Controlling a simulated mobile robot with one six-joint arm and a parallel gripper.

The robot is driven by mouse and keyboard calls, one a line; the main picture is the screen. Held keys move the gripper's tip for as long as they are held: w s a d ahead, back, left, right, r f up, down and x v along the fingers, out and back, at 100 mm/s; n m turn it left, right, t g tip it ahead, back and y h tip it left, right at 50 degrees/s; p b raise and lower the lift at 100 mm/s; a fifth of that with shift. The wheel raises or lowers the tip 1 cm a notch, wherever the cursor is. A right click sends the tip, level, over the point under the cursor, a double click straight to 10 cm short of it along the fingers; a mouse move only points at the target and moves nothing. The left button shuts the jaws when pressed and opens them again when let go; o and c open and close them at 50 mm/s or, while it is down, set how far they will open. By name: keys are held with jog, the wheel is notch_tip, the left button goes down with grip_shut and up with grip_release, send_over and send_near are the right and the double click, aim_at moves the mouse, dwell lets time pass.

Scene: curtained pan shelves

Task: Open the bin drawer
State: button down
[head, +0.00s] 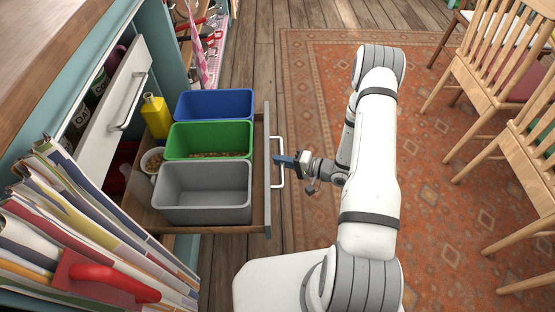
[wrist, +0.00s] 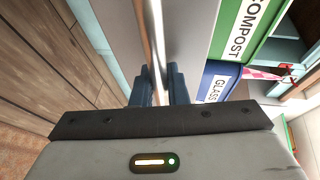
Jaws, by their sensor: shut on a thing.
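The bin drawer (head: 259,170) is pulled out of the teal cabinet, with its front facing right in the head view. It holds a blue bin (head: 215,103), a green bin (head: 208,136) and a grey bin (head: 203,192). A white bar handle (head: 278,165) is on its front. My gripper (head: 282,160) is shut on the handle. In the wrist view the handle bar (wrist: 156,45) runs between the blue fingers. There the green bin (wrist: 240,32) reads COMPOST and the blue bin (wrist: 218,84) reads GLASS.
A yellow bottle (head: 156,116) and a small bowl (head: 153,160) sit behind the bins. A white panel with a handle (head: 128,108) stands ajar above. Wooden chairs (head: 500,70) stand right, with rug-covered floor (head: 310,90) between.

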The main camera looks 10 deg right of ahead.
jog(key=shift+w+d+r, duration=0.1)
jog(key=shift+w, duration=0.1)
jog(key=c, duration=1.8)
grip_release()
jog(key=o, duration=0.4)
jog(key=shift+s, duration=0.15)
jog(key=shift+c, duration=0.2)
jog(key=p+v, duration=0.2)
jog(key=v, duration=0.5)
jog(key=shift+s+d, duration=0.2)
jog(key=shift+d, duration=0.05)
